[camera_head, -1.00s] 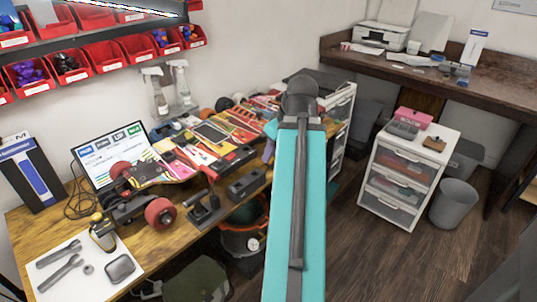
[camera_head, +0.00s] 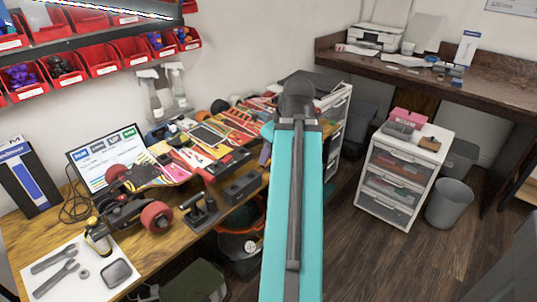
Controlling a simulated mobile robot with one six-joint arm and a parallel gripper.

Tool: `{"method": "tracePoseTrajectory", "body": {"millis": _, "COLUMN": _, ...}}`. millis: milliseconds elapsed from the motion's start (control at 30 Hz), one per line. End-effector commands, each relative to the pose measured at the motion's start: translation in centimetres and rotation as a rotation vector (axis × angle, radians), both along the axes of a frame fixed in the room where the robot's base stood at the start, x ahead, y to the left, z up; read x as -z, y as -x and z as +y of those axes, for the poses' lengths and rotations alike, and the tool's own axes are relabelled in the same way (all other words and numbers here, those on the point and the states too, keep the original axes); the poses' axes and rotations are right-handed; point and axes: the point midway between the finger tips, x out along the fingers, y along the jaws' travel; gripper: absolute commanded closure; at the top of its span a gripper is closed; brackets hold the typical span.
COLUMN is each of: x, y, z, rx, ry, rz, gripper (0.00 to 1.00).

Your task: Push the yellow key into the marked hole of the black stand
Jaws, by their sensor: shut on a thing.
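My teal arm reaches forward over the bench's right end, its dark joint uppermost in the picture. My gripper is hidden behind the arm. I cannot make out the yellow key. A black block (camera_head: 243,188) sits at the bench's front edge, left of my arm. A black stand-like piece with an upright post (camera_head: 203,210) is left of it. I cannot tell which one has the marked hole. A yellow and black tool (camera_head: 98,238) stands at the edge of the white sheet.
A skateboard truck with red wheels (camera_head: 157,216), a laptop (camera_head: 105,157) and colourful boards (camera_head: 213,136) crowd the wooden bench. Wrenches lie on the white sheet (camera_head: 62,295). A white drawer unit (camera_head: 402,177) and grey bin (camera_head: 449,205) stand right of my arm, with open floor between.

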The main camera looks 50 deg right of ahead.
Motion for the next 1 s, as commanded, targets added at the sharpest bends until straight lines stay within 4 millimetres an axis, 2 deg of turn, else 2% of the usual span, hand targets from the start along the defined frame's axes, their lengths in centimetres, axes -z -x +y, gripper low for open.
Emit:
{"method": "tracePoseTrajectory", "body": {"millis": 333, "x": -0.89, "y": -0.01, "z": -0.01, "rx": 0.000, "ry": 0.000, "rz": 0.000, "gripper": 1.00}}
{"method": "tracePoseTrajectory", "body": {"millis": 1000, "x": -0.96, "y": -0.54, "z": 0.25, "rx": 0.000, "ry": 0.000, "rz": 0.000, "gripper": 1.00}}
